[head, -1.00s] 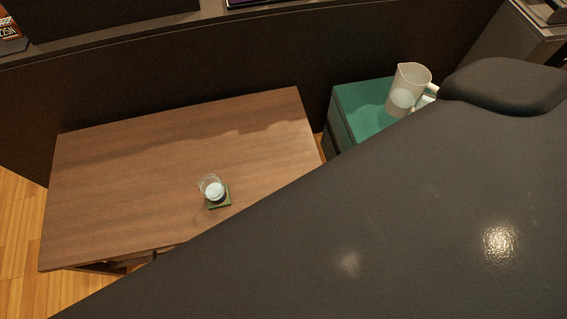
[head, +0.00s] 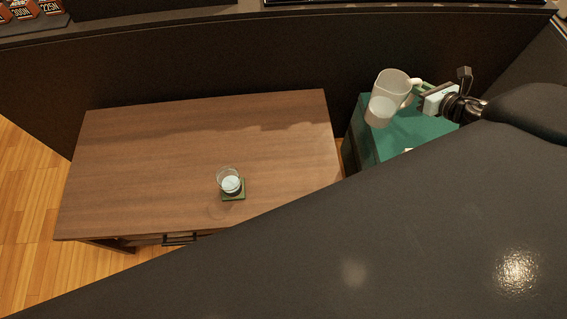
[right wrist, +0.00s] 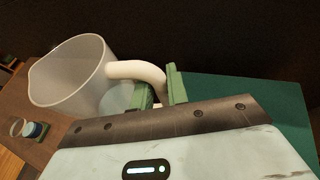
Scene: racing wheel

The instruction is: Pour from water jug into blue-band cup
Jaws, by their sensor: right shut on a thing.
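The translucent water jug (head: 388,98) hangs over the green-topped cabinet at the right of the head view, with pale contents in its lower part. My right gripper (head: 419,90) is shut on the jug's white handle. The right wrist view shows the jug (right wrist: 72,78) at left and the green fingers (right wrist: 160,88) around the handle (right wrist: 136,70). My left gripper is not in view.
The wooden table (head: 150,170) is otherwise clear. The green-topped cabinet (head: 385,145) stands just right of it. A dark wall panel (head: 270,60) runs behind both. A large dark shape covers the lower right of the head view.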

